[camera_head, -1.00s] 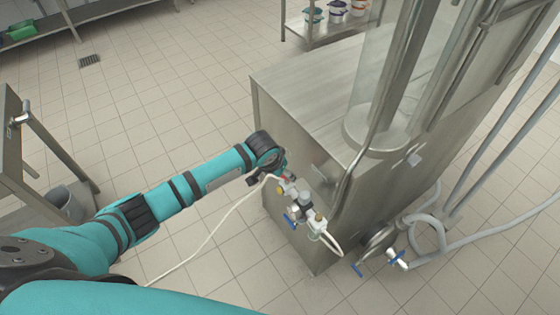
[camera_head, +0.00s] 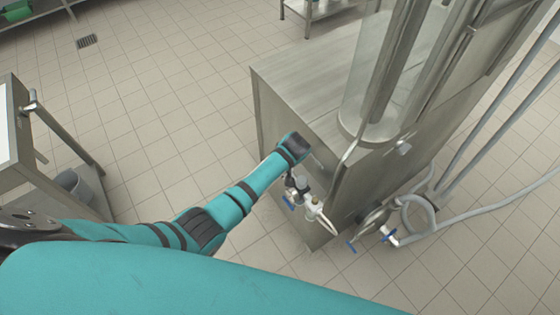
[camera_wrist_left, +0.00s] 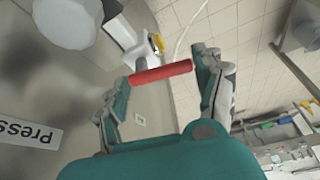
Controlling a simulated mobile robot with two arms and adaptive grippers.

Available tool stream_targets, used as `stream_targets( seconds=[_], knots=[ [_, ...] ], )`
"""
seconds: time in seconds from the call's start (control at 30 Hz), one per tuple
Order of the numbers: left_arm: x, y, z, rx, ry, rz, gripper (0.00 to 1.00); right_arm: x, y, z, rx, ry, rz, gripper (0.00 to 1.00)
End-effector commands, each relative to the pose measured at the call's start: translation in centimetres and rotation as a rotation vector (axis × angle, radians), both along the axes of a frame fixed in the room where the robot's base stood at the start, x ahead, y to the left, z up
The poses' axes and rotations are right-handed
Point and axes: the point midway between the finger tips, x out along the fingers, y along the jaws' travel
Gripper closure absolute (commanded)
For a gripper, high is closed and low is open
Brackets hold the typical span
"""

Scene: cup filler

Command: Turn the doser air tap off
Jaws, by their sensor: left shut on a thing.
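The air tap's red bar handle (camera_wrist_left: 160,72) lies across the space between the fingers of my left gripper (camera_wrist_left: 158,80) in the left wrist view. The gripper is shut on it, with a finger at each end of the bar. The pale tap body (camera_wrist_left: 135,45) and a yellow part (camera_wrist_left: 158,43) are just beyond. In the head view my left wrist covers the red handle and the fingers. The air fittings (camera_head: 312,207) on the side of the steel machine (camera_head: 283,110) show just below it. My right gripper is out of view.
Blue levers (camera_head: 288,203) and a grey hose (camera_head: 480,238) are low on the machine. A steel table (camera_head: 45,165) with a grey bucket (camera_head: 75,185) stands at the left. The tiled floor between is clear. A white sign (camera_wrist_left: 30,130) shows in the wrist view.

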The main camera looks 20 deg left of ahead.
Motion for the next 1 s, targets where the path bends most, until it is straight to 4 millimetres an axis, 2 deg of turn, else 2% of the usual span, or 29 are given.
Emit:
stream_targets(
  seconds=[0.4, 0.97, 1.0],
  knots=[
    [-0.13, -0.43, -0.03, 0.000, 0.000, 0.197, 0.63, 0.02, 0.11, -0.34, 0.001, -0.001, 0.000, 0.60],
    [-0.07, -0.45, 0.07, 0.000, -0.002, 0.226, 0.63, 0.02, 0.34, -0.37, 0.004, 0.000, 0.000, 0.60],
    [-0.07, -0.45, 0.07, 0.000, -0.002, 0.226, 0.29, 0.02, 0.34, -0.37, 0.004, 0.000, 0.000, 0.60]
  ],
)
